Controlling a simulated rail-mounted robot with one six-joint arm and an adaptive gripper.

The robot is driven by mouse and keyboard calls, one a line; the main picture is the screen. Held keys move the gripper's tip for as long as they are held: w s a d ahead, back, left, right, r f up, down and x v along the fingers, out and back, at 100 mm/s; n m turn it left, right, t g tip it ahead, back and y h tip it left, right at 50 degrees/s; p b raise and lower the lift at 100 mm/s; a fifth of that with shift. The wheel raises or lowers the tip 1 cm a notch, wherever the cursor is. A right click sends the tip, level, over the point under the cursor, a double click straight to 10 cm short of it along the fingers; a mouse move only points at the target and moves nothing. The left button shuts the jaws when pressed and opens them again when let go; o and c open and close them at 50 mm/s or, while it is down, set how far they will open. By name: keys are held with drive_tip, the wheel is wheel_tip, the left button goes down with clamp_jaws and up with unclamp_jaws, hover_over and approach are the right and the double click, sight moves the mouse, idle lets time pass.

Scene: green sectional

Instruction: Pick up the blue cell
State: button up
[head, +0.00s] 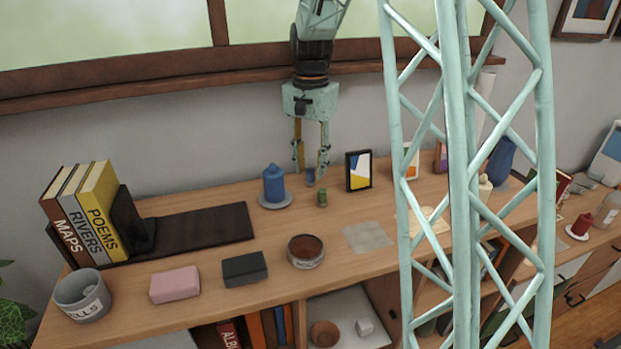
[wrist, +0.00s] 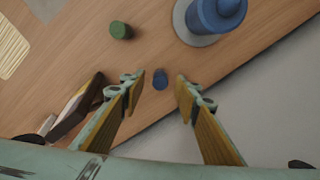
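The blue cell (head: 310,177) is a small dark blue cylinder standing near the back edge of the wooden shelf top. In the wrist view the blue cell (wrist: 160,79) shows in the gap between my fingertips, with space on both sides. My gripper (head: 311,172) points down over it with its fingers apart; the gripper (wrist: 158,80) is open and empty in the wrist view. I cannot tell exactly how far the tips are above the shelf top. A green cell (head: 321,198) stands just in front of the blue one and also shows in the wrist view (wrist: 121,30).
A blue candle (head: 274,184) on a grey saucer (head: 287,202) stands left of the gripper. A picture frame (head: 358,171) stands close on the right. A round tin (head: 305,252), dark box (head: 245,268), pink block (head: 175,284) and labelled grey tub (head: 82,296) line the front.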

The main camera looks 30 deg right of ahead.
sight(310, 170)
drive_tip(key=shift+c, duration=0.7)
drive_tip(key=c, duration=0.8)
drive_tip(key=shift+r, duration=5)
